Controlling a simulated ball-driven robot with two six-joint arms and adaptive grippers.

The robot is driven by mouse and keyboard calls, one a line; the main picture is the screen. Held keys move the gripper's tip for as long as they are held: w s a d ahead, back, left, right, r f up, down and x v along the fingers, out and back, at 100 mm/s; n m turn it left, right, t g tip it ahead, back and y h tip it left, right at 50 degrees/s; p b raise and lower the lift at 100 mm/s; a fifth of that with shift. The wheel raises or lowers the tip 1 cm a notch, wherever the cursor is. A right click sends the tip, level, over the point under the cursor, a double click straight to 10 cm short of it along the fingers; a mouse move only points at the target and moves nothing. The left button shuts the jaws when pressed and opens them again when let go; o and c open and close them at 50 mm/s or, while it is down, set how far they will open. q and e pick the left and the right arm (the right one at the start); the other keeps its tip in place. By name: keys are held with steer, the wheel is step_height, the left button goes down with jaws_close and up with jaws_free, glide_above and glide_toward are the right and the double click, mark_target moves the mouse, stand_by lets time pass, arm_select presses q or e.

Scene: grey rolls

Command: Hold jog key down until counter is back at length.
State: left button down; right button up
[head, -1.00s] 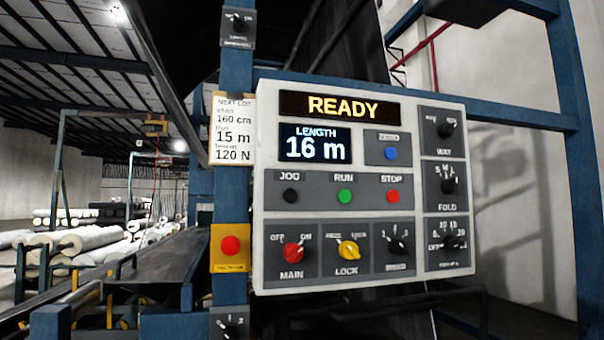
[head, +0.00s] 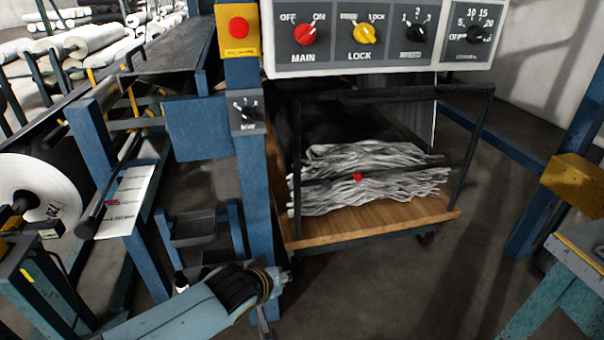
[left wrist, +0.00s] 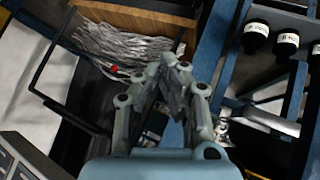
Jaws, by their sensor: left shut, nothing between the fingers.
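The lower part of the grey control panel (head: 345,65) is in the head view, with the red MAIN knob (head: 305,34) and the yellow LOCK knob (head: 364,33). The jog key and the length counter are above the picture edge and out of view. My left gripper (head: 264,327) is low in the head view, well below the panel and mostly hidden by my wrist. The left wrist view shows its fingers (left wrist: 174,66) shut together and empty, touching nothing I can make out. My right gripper is out of view.
A wheeled cart (head: 375,228) with folded grey fabric (head: 365,180) stands under the panel. A blue post (head: 256,190) carries a red button (head: 239,27) and a small dial (head: 245,110). A white roll (head: 45,190) is at left.

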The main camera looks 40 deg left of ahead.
arm_select(q)
steer(key=w+r+n+t+p, duration=0.1)
steer(key=w+r+t+p, duration=0.2)
steer(key=r, duration=1.5)
steer(key=w+r+n+t+y+p, duration=0.1)
steer(key=w+r+t+p, duration=0.2)
steer(key=r, duration=1.5)
steer(key=w+r+n+t+y+p, duration=0.1)
steer(key=w+r+t+p, duration=0.2)
steer(key=r, duration=1.6)
steer(key=w, duration=0.4)
steer(key=shift+d+n+p, duration=0.25)
steer(key=shift+n+p, duration=0.1)
steer(key=shift+n, duration=0.05)
steer(key=w+a+b, duration=0.1)
steer(key=w+a, duration=0.4)
steer(key=a, duration=0.1)
steer(key=shift+w+a, duration=0.35)
steer(key=shift+w+a+b, duration=0.15)
steer(key=shift+b, duration=0.15)
steer(key=shift+w+a, duration=0.15)
steer(key=shift+a, duration=0.05)
